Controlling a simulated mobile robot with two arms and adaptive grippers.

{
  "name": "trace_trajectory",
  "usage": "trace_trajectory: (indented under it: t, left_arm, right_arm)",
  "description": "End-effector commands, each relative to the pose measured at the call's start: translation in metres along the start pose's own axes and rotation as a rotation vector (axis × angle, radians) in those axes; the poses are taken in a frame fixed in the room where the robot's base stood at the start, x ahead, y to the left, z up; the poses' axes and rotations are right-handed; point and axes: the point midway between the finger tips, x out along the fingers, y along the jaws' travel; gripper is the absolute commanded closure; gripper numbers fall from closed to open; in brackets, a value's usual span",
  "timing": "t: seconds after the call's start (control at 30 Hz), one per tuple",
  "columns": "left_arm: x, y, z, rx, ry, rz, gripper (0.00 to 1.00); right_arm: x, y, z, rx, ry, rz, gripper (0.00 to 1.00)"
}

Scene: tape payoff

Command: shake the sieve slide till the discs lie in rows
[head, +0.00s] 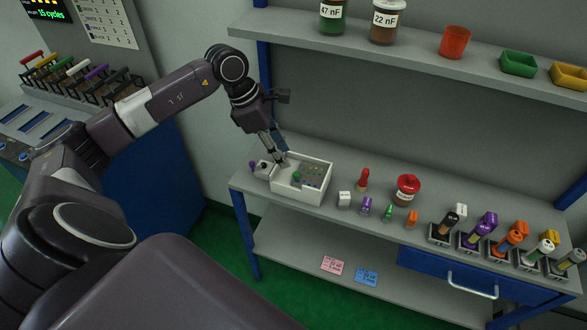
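A white open box (296,194), which looks like the sieve slide, stands at the left end of the workbench. Small discs (312,174) lie on its grey inner floor, too small to tell whether they form rows. A small green thing (297,176) shows inside it. My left gripper (281,162) points down at the box's back left corner. Its fingertips are at or just above the rim; I cannot tell whether they touch it or are shut. A small pale block with a purple knob (253,165) sits at the box's left side. My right gripper is out of view.
Right of the box stand a white cube (344,199), a red pear-shaped thing (362,180), a red-lidded jar (406,190) and small coloured pieces. Several holders with coloured tubes (475,232) line the right side. A shelf (420,62) with jars and bins runs above.

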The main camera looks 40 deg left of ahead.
Motion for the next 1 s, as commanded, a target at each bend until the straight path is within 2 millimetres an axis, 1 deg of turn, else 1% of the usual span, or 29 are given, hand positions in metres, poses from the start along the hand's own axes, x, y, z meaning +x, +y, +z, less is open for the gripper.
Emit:
trace_trajectory:
  t: [0.07, 0.3, 0.4, 0.5, 0.63, 0.83, 0.87, 1.0]
  left_arm:
    - [0.008, -0.001, 0.001, 0.0, 0.001, -0.004, 0.68]
    - [0.047, -0.003, 0.002, -0.001, -0.003, -0.007, 0.68]
    - [0.06, -0.002, 0.002, -0.002, -0.003, -0.007, 0.68]
    - [0.07, -0.002, 0.002, 0.0, -0.004, -0.004, 0.68]
    - [0.075, -0.002, 0.002, 0.0, -0.003, -0.003, 0.68]
    - [0.075, -0.002, 0.001, 0.0, -0.003, -0.003, 0.68]
    - [0.075, -0.002, 0.001, 0.0, -0.003, -0.003, 0.7]
    - [0.075, -0.002, 0.001, 0.0, -0.004, -0.003, 0.85]
  right_arm:
    - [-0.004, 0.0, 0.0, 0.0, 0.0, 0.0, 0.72]
    - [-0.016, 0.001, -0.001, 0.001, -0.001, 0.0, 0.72]
    - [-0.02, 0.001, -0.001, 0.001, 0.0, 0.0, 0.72]
    - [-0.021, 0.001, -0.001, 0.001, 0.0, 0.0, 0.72]
    - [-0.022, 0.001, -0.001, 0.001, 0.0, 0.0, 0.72]
    - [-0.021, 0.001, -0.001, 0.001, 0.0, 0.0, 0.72]
    - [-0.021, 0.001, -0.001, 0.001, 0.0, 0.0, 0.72]
    - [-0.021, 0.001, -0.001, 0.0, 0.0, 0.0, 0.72]
